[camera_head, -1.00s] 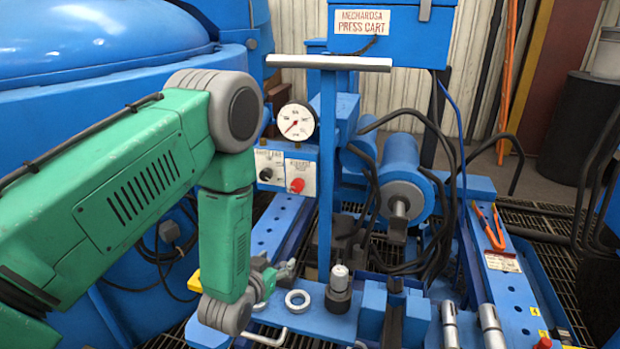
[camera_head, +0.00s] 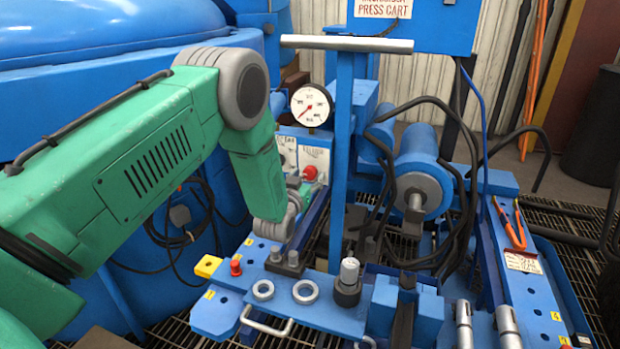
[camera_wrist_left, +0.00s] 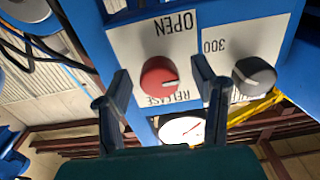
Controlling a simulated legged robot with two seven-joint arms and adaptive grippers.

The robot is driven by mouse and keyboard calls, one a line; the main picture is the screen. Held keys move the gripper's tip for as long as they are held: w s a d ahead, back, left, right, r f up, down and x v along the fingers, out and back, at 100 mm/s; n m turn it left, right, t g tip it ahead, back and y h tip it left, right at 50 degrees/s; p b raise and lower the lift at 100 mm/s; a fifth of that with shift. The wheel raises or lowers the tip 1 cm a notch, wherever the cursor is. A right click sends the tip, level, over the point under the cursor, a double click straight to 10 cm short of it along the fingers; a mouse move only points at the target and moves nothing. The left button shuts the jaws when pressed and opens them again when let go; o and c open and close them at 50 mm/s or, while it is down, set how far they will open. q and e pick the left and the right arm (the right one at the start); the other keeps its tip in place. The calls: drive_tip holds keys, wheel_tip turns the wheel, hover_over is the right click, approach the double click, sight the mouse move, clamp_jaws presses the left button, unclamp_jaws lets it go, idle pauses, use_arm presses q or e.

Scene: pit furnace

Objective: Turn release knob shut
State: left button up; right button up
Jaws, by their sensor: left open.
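The red release knob (camera_head: 309,173) sits on a white label plate on the blue press cart, below the gauge. In the left wrist view, upside down, the red knob (camera_wrist_left: 159,76) has a pointer notch, with the words OPEN and RELEASE on its plate. My left gripper (camera_head: 298,190) is close to the knob in the head view, its fingers partly hidden behind my wrist. In the wrist view the left gripper (camera_wrist_left: 160,82) is open, one finger either side of the knob, with visible gaps. Whether it touches is not clear. My right gripper is in neither view.
A grey-black knob (camera_wrist_left: 254,76) is beside the red one, just outside one finger. A gauge (camera_head: 311,104) is above. A blue post with a push bar (camera_head: 346,44) stands right of the panel. Rings (camera_head: 305,291) and small parts lie on the cart deck below.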

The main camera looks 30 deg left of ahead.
use_arm(q)
drive_tip(key=shift+w+a, duration=0.1)
drive_tip(key=shift+w, duration=0.6)
drive_tip(key=c, duration=1.2)
